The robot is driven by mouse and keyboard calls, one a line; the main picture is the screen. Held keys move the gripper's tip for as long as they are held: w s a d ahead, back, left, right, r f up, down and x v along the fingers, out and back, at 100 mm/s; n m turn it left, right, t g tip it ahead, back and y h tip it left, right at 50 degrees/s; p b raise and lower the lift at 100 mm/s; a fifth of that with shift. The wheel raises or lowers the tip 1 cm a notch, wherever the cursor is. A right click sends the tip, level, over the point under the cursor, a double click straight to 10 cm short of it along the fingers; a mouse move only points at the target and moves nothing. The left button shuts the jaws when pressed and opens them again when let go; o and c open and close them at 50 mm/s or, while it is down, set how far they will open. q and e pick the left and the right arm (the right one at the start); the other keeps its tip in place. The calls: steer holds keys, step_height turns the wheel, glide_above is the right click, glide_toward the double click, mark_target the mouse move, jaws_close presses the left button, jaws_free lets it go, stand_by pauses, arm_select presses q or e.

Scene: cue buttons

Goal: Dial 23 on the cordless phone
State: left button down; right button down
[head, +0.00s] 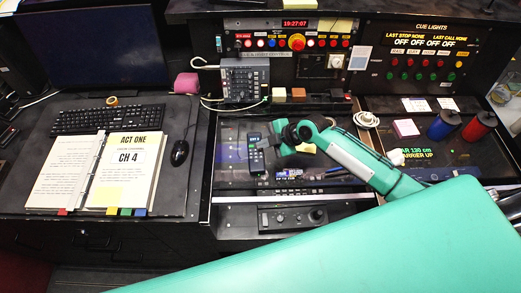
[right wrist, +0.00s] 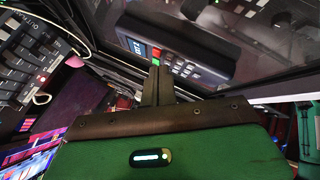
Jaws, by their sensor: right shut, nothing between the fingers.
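The cordless phone (head: 256,159) is a dark slim handset on the right desk section, in the middle of the head view. Its top end and small lit display face up. In the right wrist view the phone (right wrist: 182,66) lies just beyond my fingertips, with a lit display, a red key and pale keys in view. My right gripper (head: 269,158) is shut and empty, close beside the phone in the head view. In the right wrist view its fingertips (right wrist: 157,72) point at the phone; I cannot tell whether they touch it. My left gripper is out of view.
A cue lights panel (head: 420,60) with several buttons is at back right. An open binder (head: 95,172), a keyboard (head: 108,119) and a mouse (head: 180,153) lie at left. Blue (head: 443,125) and red (head: 480,126) cylinders stand at right.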

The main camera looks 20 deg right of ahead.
steer(key=shift+f, duration=0.4)
stand_by(0.5)
steer(key=shift+r, duration=0.7)
step_height(320, 180, up, 5)
steer(key=p, duration=0.3)
steer(key=shift+d, duration=0.1)
stand_by(1.0)
